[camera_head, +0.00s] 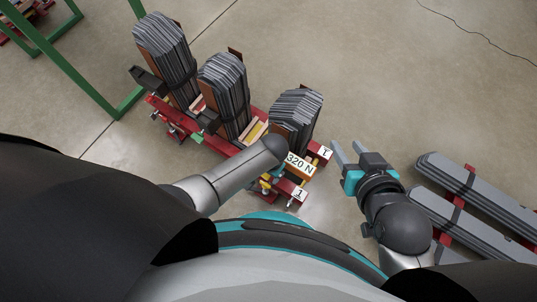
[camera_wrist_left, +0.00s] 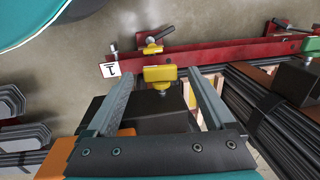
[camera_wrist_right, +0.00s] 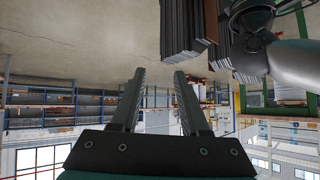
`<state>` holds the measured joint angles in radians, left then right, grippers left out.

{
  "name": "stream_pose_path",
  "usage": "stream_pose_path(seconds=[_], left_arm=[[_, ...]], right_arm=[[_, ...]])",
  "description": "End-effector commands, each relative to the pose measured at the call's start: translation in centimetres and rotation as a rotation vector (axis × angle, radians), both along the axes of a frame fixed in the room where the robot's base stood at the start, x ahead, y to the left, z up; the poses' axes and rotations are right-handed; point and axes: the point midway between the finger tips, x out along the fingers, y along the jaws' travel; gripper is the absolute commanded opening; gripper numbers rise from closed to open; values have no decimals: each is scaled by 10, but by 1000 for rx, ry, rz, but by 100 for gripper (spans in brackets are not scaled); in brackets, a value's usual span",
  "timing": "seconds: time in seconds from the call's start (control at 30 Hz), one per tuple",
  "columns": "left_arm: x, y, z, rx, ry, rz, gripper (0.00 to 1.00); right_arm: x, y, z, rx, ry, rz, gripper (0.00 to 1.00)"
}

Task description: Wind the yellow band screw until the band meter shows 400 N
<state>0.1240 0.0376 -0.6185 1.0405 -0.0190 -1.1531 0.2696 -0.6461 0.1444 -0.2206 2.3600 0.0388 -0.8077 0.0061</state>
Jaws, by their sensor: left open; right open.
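The yellow band screw (camera_wrist_left: 160,78) has a T-shaped yellow head and shows between the spread fingers of my left gripper (camera_wrist_left: 158,88) in the left wrist view. The fingers are open on either side of it; I cannot tell whether they touch it. In the head view my left arm largely hides that gripper and the screw. The band meter (camera_head: 300,164) reads 320 N on its white face, in front of the nearest core stack (camera_head: 296,112). My right gripper (camera_head: 348,152) is open and empty, right of the meter; its fingers also show empty in the right wrist view (camera_wrist_right: 160,78).
Two more dark laminated stacks (camera_head: 225,92) (camera_head: 165,55) stand on the red frame (camera_head: 323,151). Grey laminated bars (camera_head: 475,185) lie on red supports at the right. A green frame (camera_head: 75,70) stands at the upper left. Open floor lies beyond my right gripper.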

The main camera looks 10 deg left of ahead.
Motion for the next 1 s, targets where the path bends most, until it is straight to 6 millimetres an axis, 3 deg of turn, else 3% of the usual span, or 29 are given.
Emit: stream_pose_path(seconds=[0.73,1.0], left_arm=[[-2,-5,46,-1,0,0,88],[-3,-8,66,-1,0,1,88]], right_arm=[[-49,-61,2,-195,454,-84,45],[-49,-60,-34,-203,503,-77,45]])
